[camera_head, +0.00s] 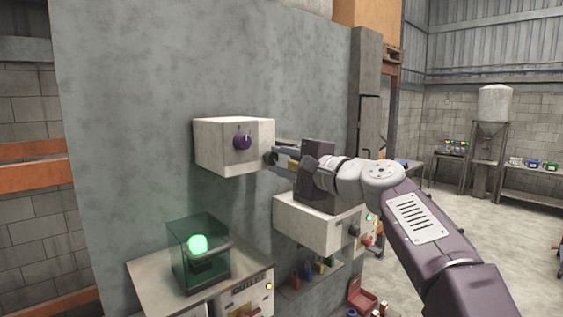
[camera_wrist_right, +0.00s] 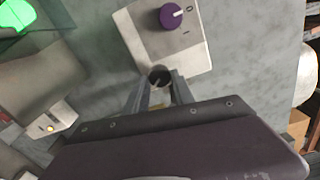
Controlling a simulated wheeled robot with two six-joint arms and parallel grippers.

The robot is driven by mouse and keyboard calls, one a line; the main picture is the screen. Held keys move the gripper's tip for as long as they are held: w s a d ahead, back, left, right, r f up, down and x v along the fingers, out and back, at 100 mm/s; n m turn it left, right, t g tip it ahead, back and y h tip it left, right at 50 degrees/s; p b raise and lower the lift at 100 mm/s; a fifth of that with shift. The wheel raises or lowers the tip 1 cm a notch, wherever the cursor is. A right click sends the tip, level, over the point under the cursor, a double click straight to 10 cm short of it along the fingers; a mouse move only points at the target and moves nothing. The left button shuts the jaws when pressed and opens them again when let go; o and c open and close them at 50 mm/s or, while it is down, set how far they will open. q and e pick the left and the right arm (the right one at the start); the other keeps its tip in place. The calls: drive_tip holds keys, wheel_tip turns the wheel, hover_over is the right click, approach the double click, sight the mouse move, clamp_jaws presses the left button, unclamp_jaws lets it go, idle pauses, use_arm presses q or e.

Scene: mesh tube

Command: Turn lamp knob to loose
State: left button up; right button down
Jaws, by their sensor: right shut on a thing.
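A white box (camera_head: 222,152) is mounted on the grey wall panel, with a purple knob (camera_head: 242,142) on its front. In the right wrist view the purple knob (camera_wrist_right: 171,16) has a white pointer line, with 0 and I marks beside it. My right gripper (camera_head: 273,158) is at the box's lower right edge. In the right wrist view its fingers (camera_wrist_right: 160,85) are shut on a small dark round piece (camera_wrist_right: 159,75), apart from the purple knob. The fingers partly hide this piece. A green lamp (camera_head: 197,244) glows inside a clear dark case. My left gripper is not in view.
A second white box (camera_head: 312,226) is on the panel below my right arm. The lamp's case (camera_head: 187,272) stands on a lower box (camera_head: 151,272). A small shelf (camera_head: 318,276) holds several small items. Open floor lies to the right.

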drive_tip(key=c, duration=1.1)
unclamp_jaws()
drive_tip(key=shift+o, duration=0.2)
drive_tip(key=shift+s+a, duration=0.15)
drive_tip(key=shift+s, duration=0.1)
drive_tip(key=b+v, duration=0.2)
drive_tip(key=v, duration=0.1)
drive_tip(key=b+v, duration=0.1)
drive_tip(key=shift+s+d+f+b, duration=0.15)
drive_tip(key=shift+d+f+b, duration=0.15)
drive_tip(key=shift+f, duration=0.05)
drive_tip(key=v, duration=0.2)
drive_tip(key=b+v, duration=0.1)
drive_tip(key=v, duration=0.1)
drive_tip(key=shift+s+r, duration=0.2)
drive_tip(key=shift+r, duration=0.2)
drive_tip(key=shift+w, duration=0.1)
